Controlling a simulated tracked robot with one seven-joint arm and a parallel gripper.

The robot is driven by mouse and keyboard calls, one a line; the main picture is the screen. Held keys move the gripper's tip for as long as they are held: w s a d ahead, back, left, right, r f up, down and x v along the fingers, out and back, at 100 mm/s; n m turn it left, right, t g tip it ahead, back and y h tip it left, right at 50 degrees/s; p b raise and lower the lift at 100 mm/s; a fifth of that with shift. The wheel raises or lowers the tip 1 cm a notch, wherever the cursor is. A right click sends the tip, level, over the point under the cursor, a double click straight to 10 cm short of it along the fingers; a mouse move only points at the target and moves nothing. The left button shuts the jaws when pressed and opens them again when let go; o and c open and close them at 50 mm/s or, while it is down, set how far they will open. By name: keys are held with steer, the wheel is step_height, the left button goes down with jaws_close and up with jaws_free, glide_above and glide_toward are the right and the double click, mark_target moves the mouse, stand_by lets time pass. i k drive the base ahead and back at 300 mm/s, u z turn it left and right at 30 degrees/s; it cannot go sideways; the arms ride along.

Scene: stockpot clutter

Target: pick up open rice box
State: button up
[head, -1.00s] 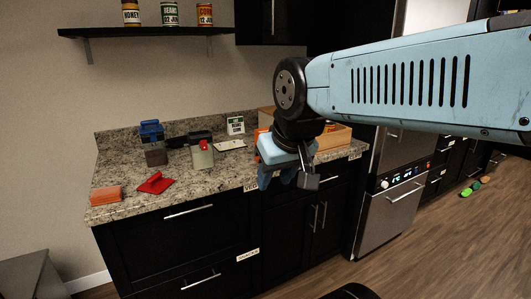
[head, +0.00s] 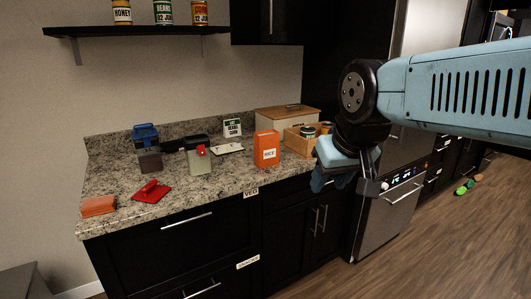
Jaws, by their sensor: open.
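An orange box labelled rice (head: 266,149) stands upright on the granite counter (head: 215,184), near its front edge and left of a wooden crate. Whether its top is open is too small to tell. My gripper (head: 347,184) hangs in front of the counter's right end, to the right of the rice box and apart from it. It is open with nothing visible in it, and its fingers are partly hidden by the wrist.
A wooden crate (head: 299,146) with cans, a lidded bin (head: 288,119), a grey-green canister (head: 198,158), a blue-lidded container (head: 148,150), a red object (head: 151,191) and an orange block (head: 98,206) stand on the counter. The counter's front middle is clear. A shelf (head: 140,29) hangs above.

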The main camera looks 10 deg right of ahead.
mark_target(267, 143)
steer(key=z, duration=0.1)
steer(key=i, duration=1)
steer(key=u, duration=0.1)
